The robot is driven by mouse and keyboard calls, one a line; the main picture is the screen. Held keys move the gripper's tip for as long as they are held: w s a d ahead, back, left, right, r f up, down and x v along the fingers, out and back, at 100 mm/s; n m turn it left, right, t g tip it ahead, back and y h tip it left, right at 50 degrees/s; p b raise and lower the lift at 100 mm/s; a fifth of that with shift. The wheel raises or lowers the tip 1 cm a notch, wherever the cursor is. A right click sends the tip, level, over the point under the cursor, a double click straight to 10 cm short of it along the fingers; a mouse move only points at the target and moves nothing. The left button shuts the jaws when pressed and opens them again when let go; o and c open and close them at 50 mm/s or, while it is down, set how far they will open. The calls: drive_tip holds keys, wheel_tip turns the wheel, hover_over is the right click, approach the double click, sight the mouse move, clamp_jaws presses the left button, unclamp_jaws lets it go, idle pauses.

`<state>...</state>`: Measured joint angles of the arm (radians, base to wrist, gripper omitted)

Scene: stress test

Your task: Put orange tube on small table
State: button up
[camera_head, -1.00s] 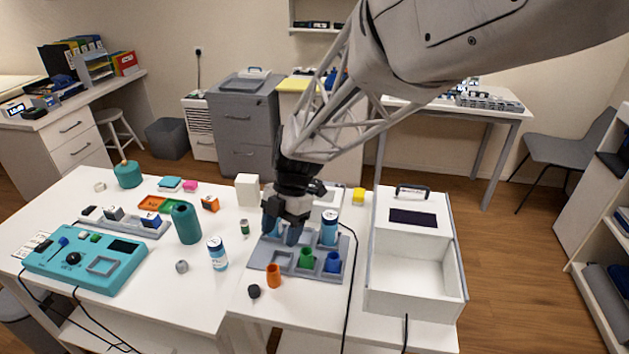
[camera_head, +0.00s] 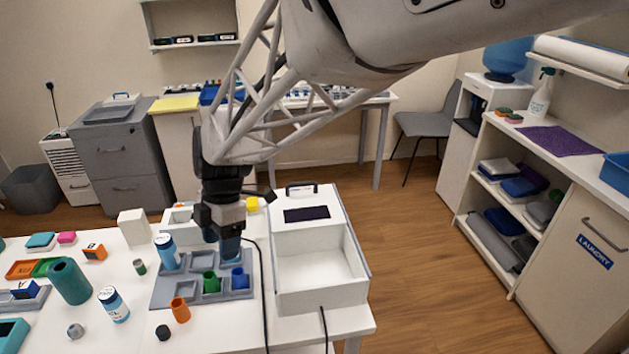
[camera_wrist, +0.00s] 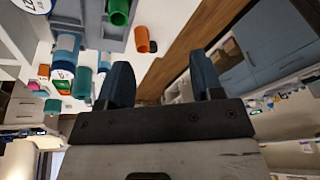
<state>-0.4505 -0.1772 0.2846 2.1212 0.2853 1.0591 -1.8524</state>
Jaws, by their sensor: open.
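The orange tube (camera_head: 180,310) stands upright on the white table (camera_head: 215,328), in front of the grey tray (camera_head: 160,297). It also shows in the wrist view (camera_wrist: 142,40). My gripper (camera_head: 222,238) is over the tray's rear right part, behind and to the right of the tube. I cannot tell which table is the small one.
A green tube (camera_head: 211,282) and a blue tube (camera_head: 240,279) stand in the tray; another blue bottle (camera_head: 167,252) is at its rear left. A black cap (camera_head: 163,332) lies by the orange tube. An open white box (camera_head: 318,297) stands right, with a black cable (camera_head: 264,315) between.

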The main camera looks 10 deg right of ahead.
drive_tip(key=s+d+r+m+t, duration=0.1)
drive_tip(key=s+d+r+m, duration=0.1)
drive_tip(key=s+d+m, duration=0.3)
drive_tip(key=s+d+r+m+t+h, duration=0.1)
drive_tip(key=s+d+m, duration=0.4)
drive_tip(key=d+m, duration=0.6)
drive_tip(key=s+d+r+m+t+h, duration=0.1)
drive_tip(key=s+d+r+m+t, duration=0.2)
drive_tip(key=s+d+m, duration=0.3)
drive_tip(key=d+m, duration=0.2)
drive_tip(key=d, duration=0.3)
drive_tip(key=shift+d+r+m, duration=0.15)
drive_tip(key=shift+r+m, duration=0.1)
drive_tip(key=shift+m, duration=0.15)
